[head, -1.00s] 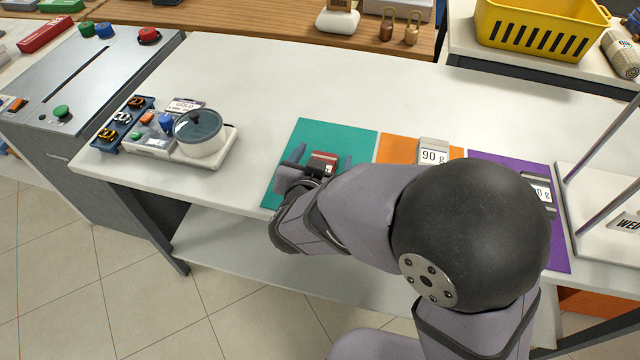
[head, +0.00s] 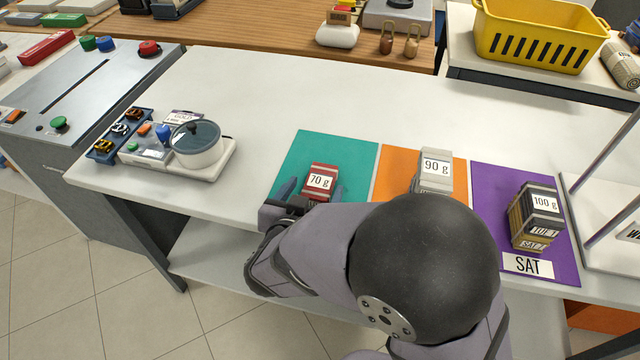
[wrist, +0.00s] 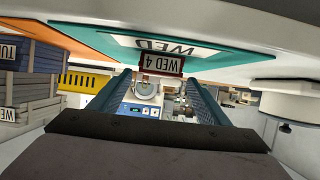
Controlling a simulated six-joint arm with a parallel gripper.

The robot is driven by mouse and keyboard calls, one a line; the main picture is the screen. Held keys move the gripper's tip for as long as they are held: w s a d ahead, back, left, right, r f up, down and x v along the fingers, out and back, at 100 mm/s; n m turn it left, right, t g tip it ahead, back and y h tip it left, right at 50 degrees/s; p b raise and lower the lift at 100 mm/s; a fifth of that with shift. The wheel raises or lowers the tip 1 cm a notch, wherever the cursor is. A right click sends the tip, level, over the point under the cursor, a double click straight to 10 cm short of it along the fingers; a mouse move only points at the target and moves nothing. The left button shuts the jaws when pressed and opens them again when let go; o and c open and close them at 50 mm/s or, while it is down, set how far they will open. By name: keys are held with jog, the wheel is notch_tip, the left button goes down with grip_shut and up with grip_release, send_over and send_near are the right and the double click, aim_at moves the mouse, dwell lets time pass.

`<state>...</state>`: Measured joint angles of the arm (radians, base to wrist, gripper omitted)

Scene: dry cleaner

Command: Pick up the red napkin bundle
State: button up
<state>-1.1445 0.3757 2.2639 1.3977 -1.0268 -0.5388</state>
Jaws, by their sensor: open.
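The red napkin bundle (head: 320,180) stands on the teal mat (head: 345,150), with a "70 g" label on top. In the wrist view its red-framed end (wrist: 160,64) shows the label "WED 4", upside down. My gripper (head: 311,191) is open at the near side of the bundle, low over the front of the mat. In the wrist view the two blue fingers of my gripper (wrist: 157,95) are wide apart, with the bundle seen in the gap between them. No contact shows. My arm hides the near part of the mat.
A grey bundle (head: 434,168) labelled "90 g" stands on an orange mat (head: 392,165). Dark and tan bundles (head: 536,215) are stacked on a purple mat (head: 490,185). The white table (head: 330,95) behind the mats is clear.

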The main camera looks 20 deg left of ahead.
aim_at(319, 183)
jog(key=shift+x, duration=2.45)
jog(key=shift+d, duration=0.1)
jog(key=c, duration=1.2)
